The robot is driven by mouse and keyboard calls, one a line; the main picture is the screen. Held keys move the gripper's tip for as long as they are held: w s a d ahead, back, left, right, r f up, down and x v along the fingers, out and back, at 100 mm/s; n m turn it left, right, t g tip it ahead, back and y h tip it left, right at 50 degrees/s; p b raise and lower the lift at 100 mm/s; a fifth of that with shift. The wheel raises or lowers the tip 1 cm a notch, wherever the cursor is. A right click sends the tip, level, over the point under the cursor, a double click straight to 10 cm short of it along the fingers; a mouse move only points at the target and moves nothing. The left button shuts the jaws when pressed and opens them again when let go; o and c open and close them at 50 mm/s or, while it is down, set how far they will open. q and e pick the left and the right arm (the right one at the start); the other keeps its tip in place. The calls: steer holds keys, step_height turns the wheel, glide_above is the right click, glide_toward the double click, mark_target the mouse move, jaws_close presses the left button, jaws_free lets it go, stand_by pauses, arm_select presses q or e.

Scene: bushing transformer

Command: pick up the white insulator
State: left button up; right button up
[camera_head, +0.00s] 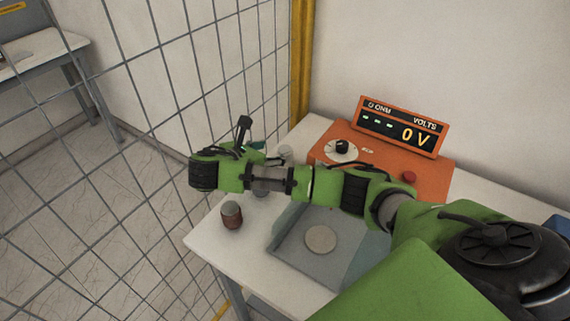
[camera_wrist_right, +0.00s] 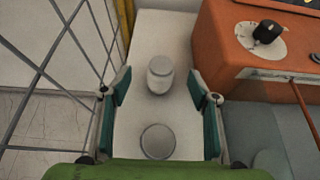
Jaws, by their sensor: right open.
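The white insulator (camera_wrist_right: 160,77) is a small pale cylinder with a narrower top. It stands upright on the white table and appears between my right fingers in the wrist view. In the head view it shows partly behind my right arm (camera_head: 286,152). My right gripper (camera_wrist_right: 158,88) is open, with one teal-padded finger on each side and nothing held. In the head view the right gripper (camera_head: 258,146) is mostly hidden by its own wrist. I cannot tell how far the fingertips are above the table. My left gripper is not in view.
A grey round-topped piece (camera_wrist_right: 158,141) stands nearer in the wrist view. A brown piece (camera_head: 231,215) stands near the table's left corner. An orange volt meter (camera_head: 401,126) sits to the right. A grey tray with a round disc (camera_head: 320,239) lies in front. Wire fence (camera_head: 150,90) borders the left.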

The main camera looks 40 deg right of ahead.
mark_target(284, 150)
steer(key=p+x, duration=0.1)
steer(key=x, duration=0.4)
steer(key=shift+s+a+f+p, duration=0.1)
steer(key=shift+s+f+p, duration=0.1)
steer(key=shift+p, duration=0.15)
steer(key=shift+w+f, duration=0.1)
steer(key=shift+f, duration=0.1)
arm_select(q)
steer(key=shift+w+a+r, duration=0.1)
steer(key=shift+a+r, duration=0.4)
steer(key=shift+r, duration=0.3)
arm_select(e)
steer(key=c, duration=1.3)
